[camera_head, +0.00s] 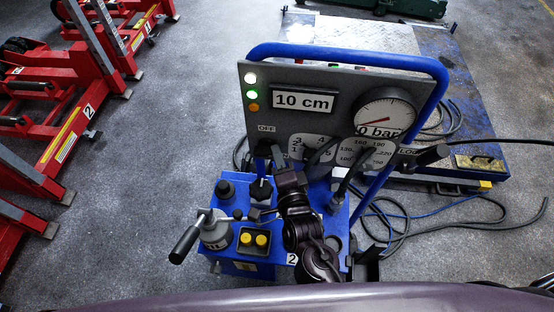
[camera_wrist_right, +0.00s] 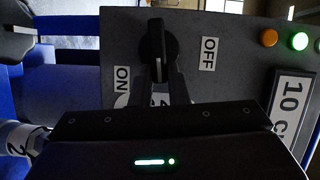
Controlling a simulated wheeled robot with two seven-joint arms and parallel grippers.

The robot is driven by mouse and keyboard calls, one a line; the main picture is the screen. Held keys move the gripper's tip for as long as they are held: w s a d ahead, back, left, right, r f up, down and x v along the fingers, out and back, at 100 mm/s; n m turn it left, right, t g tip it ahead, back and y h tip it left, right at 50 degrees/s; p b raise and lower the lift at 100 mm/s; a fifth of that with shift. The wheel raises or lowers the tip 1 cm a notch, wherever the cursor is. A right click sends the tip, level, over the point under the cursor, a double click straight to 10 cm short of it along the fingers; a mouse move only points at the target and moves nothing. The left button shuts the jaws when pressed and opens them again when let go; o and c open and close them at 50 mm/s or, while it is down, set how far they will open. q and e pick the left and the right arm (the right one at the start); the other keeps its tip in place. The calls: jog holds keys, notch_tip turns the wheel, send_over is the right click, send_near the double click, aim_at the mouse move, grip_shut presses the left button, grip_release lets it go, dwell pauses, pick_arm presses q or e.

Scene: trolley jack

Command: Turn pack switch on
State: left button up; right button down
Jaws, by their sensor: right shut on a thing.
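The pack switch is a black knob (camera_wrist_right: 157,50) with a white line, on the grey panel (camera_head: 330,78). In the right wrist view, the ON label (camera_wrist_right: 122,80) is left of it and the OFF label (camera_wrist_right: 209,53) right of it. The knob's long side runs up and down that view, between the labels; I cannot tell which setting it marks. My right gripper (camera_wrist_right: 167,88) is shut on the knob's near end. In the head view my right arm reaches up to the panel below the OFF label (camera_head: 266,128) and hides the knob. My left gripper is not in view.
The panel has a green lamp (camera_head: 252,95), a 10 cm display (camera_head: 303,101) and a pressure gauge (camera_head: 384,115). Below are a blue box with yellow buttons (camera_head: 254,239) and a black-handled lever (camera_head: 185,244). Red jacks (camera_head: 75,130) stand left; hoses (camera_head: 410,222) lie right.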

jog(key=shift+d+f+m+t+b, duration=0.1)
jog(key=shift+f+m+t+b, duration=0.3)
jog(key=shift+m, duration=0.3)
jog(key=shift+r, duration=0.1)
jog(key=c, duration=1.4)
grip_release()
jog(key=s+d+b, duration=0.1)
jog(key=s, duration=0.6)
jog(key=shift+s+d, duration=0.25)
jog(key=shift+s, duration=0.1)
